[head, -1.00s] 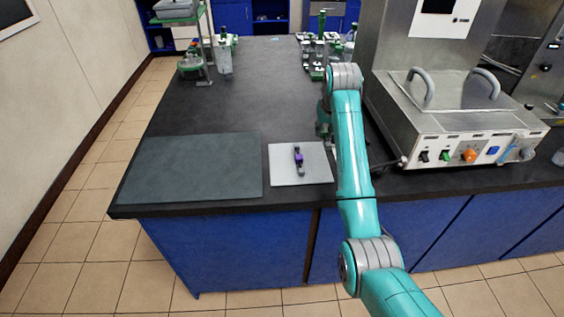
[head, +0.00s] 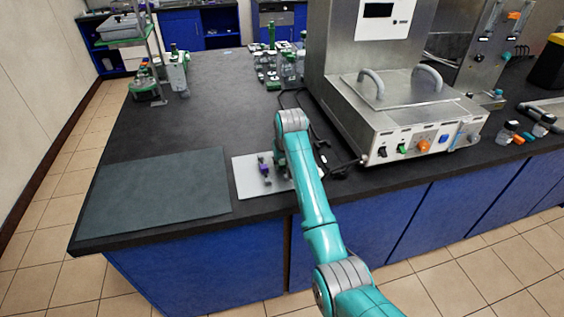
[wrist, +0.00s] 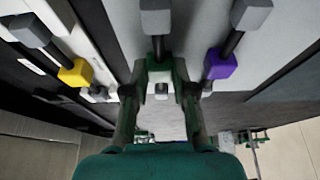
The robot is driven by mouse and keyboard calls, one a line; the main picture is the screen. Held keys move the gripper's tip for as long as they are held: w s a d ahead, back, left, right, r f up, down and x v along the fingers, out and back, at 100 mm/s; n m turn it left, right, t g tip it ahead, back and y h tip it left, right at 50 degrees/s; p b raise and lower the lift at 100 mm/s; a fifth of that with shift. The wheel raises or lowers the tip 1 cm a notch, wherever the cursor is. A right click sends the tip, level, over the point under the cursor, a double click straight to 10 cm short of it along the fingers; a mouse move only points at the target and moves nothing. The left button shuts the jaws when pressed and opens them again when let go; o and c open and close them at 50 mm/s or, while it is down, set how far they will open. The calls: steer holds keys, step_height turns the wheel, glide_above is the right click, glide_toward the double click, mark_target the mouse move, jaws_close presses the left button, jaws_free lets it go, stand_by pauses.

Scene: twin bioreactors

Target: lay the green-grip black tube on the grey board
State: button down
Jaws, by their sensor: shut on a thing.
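The green-grip black tube (wrist: 157,48) has grey ends. In the wrist view its green grip is between the fingertips of my gripper (wrist: 160,88), which is shut on it. The pale grey board (head: 246,180) lies near the counter's front edge; my arm covers its right part. A purple-grip tube (head: 265,169) lies on it and also shows right of the held tube in the wrist view (wrist: 222,62). In the head view my gripper and the held tube are mostly hidden by my arm. I cannot tell whether the held tube touches the board.
A yellow-grip tube (wrist: 74,70) shows at the left in the wrist view. A dark mat (head: 155,200) lies left of the board. A steel machine (head: 400,115) with knobs and cables stands right of my arm. Bottles and racks (head: 275,68) stand farther back.

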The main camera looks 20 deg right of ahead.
steer(key=shift+f, duration=0.1)
steer(key=c, duration=0.9)
jaws_free()
steer(key=shift+c, duration=0.2)
steer(key=v, duration=1.2)
